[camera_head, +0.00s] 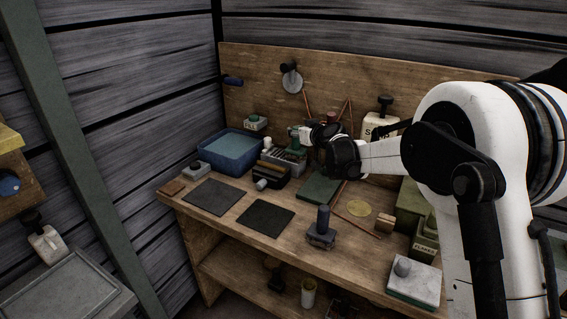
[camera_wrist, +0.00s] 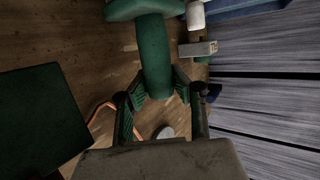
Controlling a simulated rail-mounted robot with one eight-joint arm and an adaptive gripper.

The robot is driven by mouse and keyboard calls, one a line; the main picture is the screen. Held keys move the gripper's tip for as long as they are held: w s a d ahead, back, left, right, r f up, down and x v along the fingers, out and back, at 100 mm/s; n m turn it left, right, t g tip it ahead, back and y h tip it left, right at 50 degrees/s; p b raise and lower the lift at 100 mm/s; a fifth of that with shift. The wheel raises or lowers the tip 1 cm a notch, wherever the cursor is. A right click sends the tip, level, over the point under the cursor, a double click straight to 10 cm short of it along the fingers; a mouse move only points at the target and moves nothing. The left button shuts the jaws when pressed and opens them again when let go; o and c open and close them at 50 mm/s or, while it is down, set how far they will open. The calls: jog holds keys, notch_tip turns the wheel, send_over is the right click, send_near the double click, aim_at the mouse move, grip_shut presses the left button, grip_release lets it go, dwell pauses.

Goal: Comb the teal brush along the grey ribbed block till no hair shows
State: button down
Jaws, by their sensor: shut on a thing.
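My gripper (camera_wrist: 158,88) is shut on the teal brush (camera_wrist: 154,52) in the wrist view, with a finger on each side of its rounded handle. In the head view my gripper (camera_head: 308,136) is at the back of the bench, and a small part of the teal brush (camera_head: 294,132) shows beside it. What looks like the grey ribbed block (camera_head: 284,157) lies just below the brush. I cannot tell whether they touch. The bristles are hidden, and any hair is too small to see.
A blue tub (camera_head: 226,168) stands left of the block. A dark caddy (camera_head: 284,183) is just in front. A dark-handled tool (camera_head: 322,229) stands near the front edge.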

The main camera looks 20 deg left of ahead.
jog(key=shift+w+a, duration=0.15)
jog(key=shift+a, duration=1.45)
jog(key=shift+w+a+f+b, duration=0.15)
jog(key=shift+a+b, duration=0.15)
jog(key=shift+a, duration=1.4)
jog(key=shift+d, duration=1.75)
jog(key=shift+d, duration=0.15)
